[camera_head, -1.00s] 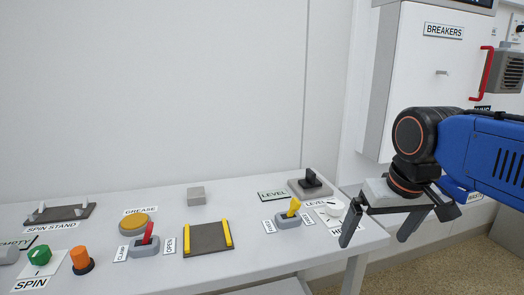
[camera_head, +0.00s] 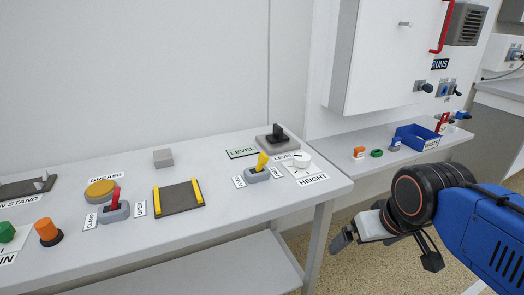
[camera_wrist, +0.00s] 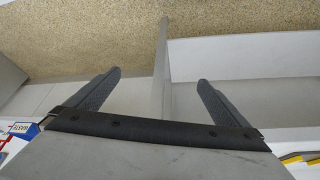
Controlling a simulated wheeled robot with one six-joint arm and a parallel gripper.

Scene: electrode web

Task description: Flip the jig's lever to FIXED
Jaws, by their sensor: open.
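A yellow lever (camera_head: 262,160) on a small grey base (camera_head: 257,174) stands near the right end of the white bench. It tilts a little to the right, between two small labels (camera_head: 239,181) (camera_head: 277,172) too small to read surely. A red lever (camera_head: 115,198) on a similar base stands further left, between the CLAMP and OPEN labels. My gripper (camera_head: 388,248) is open and empty, off the bench's right end and apart from both levers. In the wrist view its two fingers (camera_wrist: 160,76) are spread with nothing between them. Neither lever can be made out there.
Near the yellow lever are a black switch (camera_head: 279,135) and a white HEIGHT dial (camera_head: 300,162). A dark plate with yellow rails (camera_head: 179,197) lies to its left. A blue WASTE bin (camera_head: 417,137) stands on the side shelf. The floor (camera_head: 400,272) below my gripper is clear.

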